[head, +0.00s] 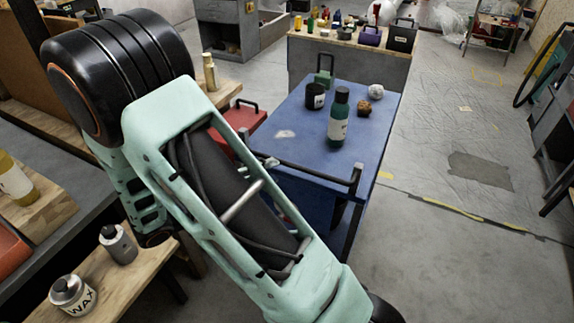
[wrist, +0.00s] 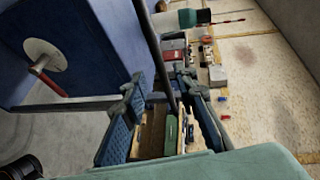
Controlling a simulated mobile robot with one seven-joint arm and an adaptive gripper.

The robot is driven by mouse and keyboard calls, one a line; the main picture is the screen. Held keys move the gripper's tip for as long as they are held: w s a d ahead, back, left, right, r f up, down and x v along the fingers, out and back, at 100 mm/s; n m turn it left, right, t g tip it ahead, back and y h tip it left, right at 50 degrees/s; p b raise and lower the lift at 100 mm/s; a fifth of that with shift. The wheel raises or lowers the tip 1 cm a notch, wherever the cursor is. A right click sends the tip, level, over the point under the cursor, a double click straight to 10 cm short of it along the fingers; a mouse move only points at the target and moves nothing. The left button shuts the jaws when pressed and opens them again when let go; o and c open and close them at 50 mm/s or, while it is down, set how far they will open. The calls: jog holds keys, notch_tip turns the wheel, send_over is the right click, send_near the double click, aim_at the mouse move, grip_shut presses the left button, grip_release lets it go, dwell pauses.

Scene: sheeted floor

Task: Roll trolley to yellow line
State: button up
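The blue trolley (head: 300,125) stands in the middle of the head view, with a dark push handle (head: 315,171) along its near edge. A dark green bottle (head: 339,118), a black mug (head: 315,96), a brown lump and a white ball stand on its top. A worn yellow line (head: 460,210) crosses the floor to its right. My gripper (wrist: 160,80) shows in the wrist view with its fingers apart. A dark bar (wrist: 155,50), apparently the handle, runs between them; I cannot tell whether they touch it. In the head view my arm hides part of the trolley's left side.
A workbench (head: 350,42) with several small items stands behind the trolley. A wooden bench with a wax tin (head: 72,294) and a grey can (head: 117,244) is at the lower left. A red box (head: 243,116) is left of the trolley. Open floor (head: 450,270) lies to the right.

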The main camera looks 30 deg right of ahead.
aim_at(286, 165)
jog(key=x, duration=0.7)
jog(key=shift+d, duration=0.1)
grip_shut()
